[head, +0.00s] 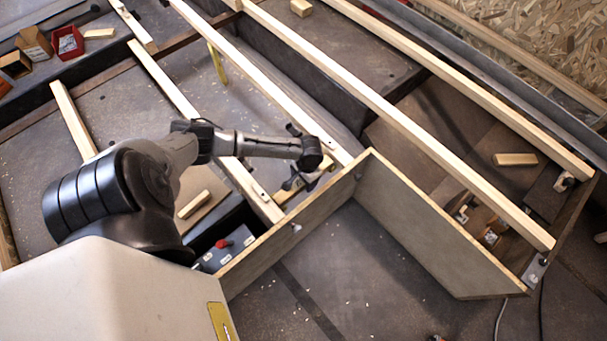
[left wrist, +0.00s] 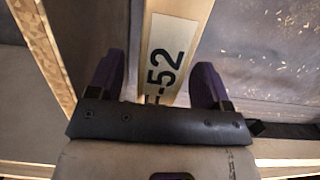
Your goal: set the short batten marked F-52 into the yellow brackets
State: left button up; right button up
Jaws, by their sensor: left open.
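The short batten marked F-52 (left wrist: 180,25) runs up the middle of the left wrist view, its pale label turned sideways and its first letter partly hidden. My left gripper (left wrist: 158,72) is open, with one dark finger on each side of the batten; gaps show between fingers and wood. In the head view my left gripper (head: 299,182) is low beside the plywood panel, over a short light piece of wood (head: 281,197) that it partly hides. A thin yellow piece (head: 216,63) stands between two long rails; I cannot tell whether it is a bracket. My right gripper is not in view.
Long pale rails (head: 400,120) cross the scene diagonally. An upright plywood panel (head: 420,235) adjoins another (head: 290,225) close to my left gripper. Loose wood blocks (head: 515,159) lie around. A red bin (head: 68,42) stands at upper left. Floor at bottom centre is mostly clear.

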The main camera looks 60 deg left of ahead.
pick_arm(q)
notch_tip(320, 180, up, 13)
jog(key=w+p, duration=0.2)
jog(key=p, duration=0.5)
jog(key=shift+a+r, duration=0.15)
jog(key=shift+a, duration=0.1)
